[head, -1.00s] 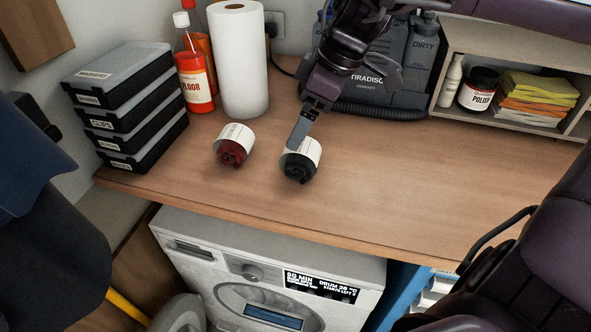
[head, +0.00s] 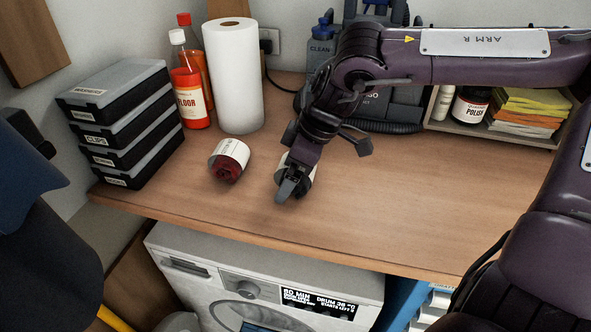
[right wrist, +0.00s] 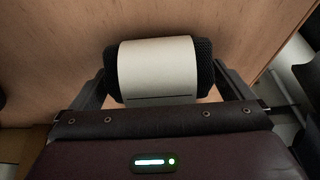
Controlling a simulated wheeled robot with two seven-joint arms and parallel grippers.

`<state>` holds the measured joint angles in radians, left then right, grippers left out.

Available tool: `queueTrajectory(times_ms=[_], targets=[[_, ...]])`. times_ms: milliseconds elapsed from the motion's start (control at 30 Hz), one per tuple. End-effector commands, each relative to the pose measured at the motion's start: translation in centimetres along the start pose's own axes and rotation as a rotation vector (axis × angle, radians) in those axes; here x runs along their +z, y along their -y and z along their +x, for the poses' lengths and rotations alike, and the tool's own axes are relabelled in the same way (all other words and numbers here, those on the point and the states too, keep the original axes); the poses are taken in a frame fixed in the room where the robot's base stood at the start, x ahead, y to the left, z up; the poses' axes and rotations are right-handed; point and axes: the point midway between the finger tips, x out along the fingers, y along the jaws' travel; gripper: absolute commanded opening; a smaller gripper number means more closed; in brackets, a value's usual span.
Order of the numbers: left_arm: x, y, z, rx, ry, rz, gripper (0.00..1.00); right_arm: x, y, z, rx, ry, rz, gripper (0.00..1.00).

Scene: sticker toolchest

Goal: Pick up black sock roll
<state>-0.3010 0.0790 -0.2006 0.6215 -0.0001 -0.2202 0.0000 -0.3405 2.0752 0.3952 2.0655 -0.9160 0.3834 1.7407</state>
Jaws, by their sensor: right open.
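The black sock roll with a white paper band (right wrist: 157,70) lies on the wooden worktop. In the right wrist view it sits crosswise between the fingers of my right gripper (right wrist: 163,88), one finger beside each end. The gripper is open, and I cannot tell whether either finger touches the roll. In the head view my right gripper (head: 290,188) reaches down over the roll and hides most of it; part of the band (head: 312,173) shows at the side. My left gripper is not in view.
A dark red sock roll (head: 229,160) lies just left of the black one. Stacked cases (head: 125,125), a red bottle (head: 190,95) and a paper towel roll (head: 236,80) stand behind and left. A shelf with cloths (head: 525,110) is at right. The worktop's right side is clear.

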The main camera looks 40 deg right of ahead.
Motion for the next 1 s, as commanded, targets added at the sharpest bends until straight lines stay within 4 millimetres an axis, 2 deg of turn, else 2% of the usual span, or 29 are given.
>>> queueTrajectory(times_ms=[133,167,500,833,1000], targets=[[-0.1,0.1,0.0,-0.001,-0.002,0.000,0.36,0.0,0.0,0.0,0.001,0.000,0.000,1.00],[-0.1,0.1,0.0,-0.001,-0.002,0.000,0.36,0.0,0.0,0.0,0.001,-0.001,0.000,0.97],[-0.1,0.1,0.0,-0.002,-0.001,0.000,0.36,0.0,0.0,0.0,0.000,-0.001,0.000,0.55],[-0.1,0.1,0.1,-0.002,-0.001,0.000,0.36,-0.2,0.0,-0.4,0.001,-0.002,-0.001,0.55],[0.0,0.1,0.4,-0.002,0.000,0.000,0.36,-0.9,-0.1,-1.9,0.004,-0.003,-0.002,0.55]])
